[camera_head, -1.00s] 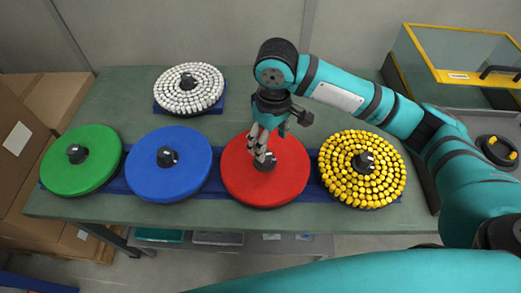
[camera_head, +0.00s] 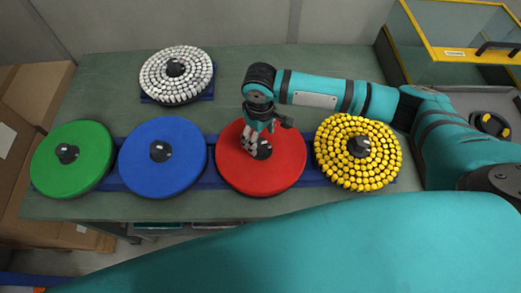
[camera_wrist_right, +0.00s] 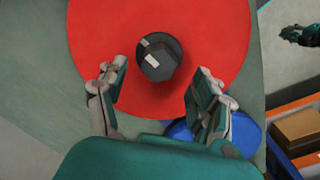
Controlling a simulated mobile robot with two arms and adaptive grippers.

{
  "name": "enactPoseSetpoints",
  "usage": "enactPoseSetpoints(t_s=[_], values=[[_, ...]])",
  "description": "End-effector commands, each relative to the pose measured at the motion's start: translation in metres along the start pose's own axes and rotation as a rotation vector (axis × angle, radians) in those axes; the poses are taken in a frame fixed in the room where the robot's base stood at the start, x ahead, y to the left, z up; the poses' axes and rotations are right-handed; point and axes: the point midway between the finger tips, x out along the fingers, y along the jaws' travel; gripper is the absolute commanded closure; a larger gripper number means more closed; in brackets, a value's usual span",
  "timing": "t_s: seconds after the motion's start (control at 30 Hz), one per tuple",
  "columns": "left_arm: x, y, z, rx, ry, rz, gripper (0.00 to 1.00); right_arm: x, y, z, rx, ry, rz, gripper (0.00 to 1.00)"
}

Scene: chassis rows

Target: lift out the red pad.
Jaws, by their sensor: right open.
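The red pad (camera_head: 283,170) is a round disc with a dark knob (camera_head: 264,150) at its centre, on the table between the blue and yellow discs. It also shows in the right wrist view (camera_wrist_right: 222,30). My right gripper (camera_head: 255,142) is over the red pad, its fingers close to the knob and partly covering it. In the right wrist view the open fingers (camera_wrist_right: 158,78) are spread to either side of the knob, with gaps on both sides. A teal and dark hand, seemingly my left gripper (camera_wrist_right: 298,35), shows small at that view's right edge; its fingers are unclear.
A blue disc (camera_head: 150,175) and a green disc (camera_head: 75,175) sit left of the red pad. A yellow studded disc (camera_head: 335,165) is to its right. A white studded disc (camera_head: 190,85) stands behind. The green table (camera_head: 300,60) is clear behind the red pad.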

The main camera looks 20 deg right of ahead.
Motion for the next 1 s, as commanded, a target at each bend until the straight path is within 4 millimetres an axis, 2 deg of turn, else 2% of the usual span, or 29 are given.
enactPoseSetpoints(t_s=[0.1,0.2,0.3,0.43,0.7,0.77,1.0], values=[[-0.003,-0.003,-0.02,0.0,0.03,-0.003,1.0,0.006,0.0,0.0,0.001,0.0,0.0,0.33],[-0.011,-0.004,-0.026,0.0,0.04,-0.004,1.0,0.017,0.001,0.0,0.001,-0.005,0.0,0.33],[-0.019,-0.003,-0.024,0.0,0.036,-0.004,1.0,0.032,0.003,-0.001,0.002,-0.003,0.001,0.33],[-0.02,-0.002,-0.017,0.0,0.025,-0.002,1.0,0.049,0.002,-0.002,0.0,-0.001,0.0,0.33],[-0.019,-0.001,-0.007,0.0,0.01,-0.001,1.0,0.055,0.002,-0.002,-0.001,0.0,0.0,0.33],[-0.019,-0.001,-0.008,0.0,0.01,-0.001,1.0,0.055,0.002,-0.002,-0.001,0.0,0.0,0.38],[-0.019,-0.001,-0.009,-0.001,0.011,-0.001,1.0,0.055,0.002,-0.002,0.0,0.0,0.0,0.69]])
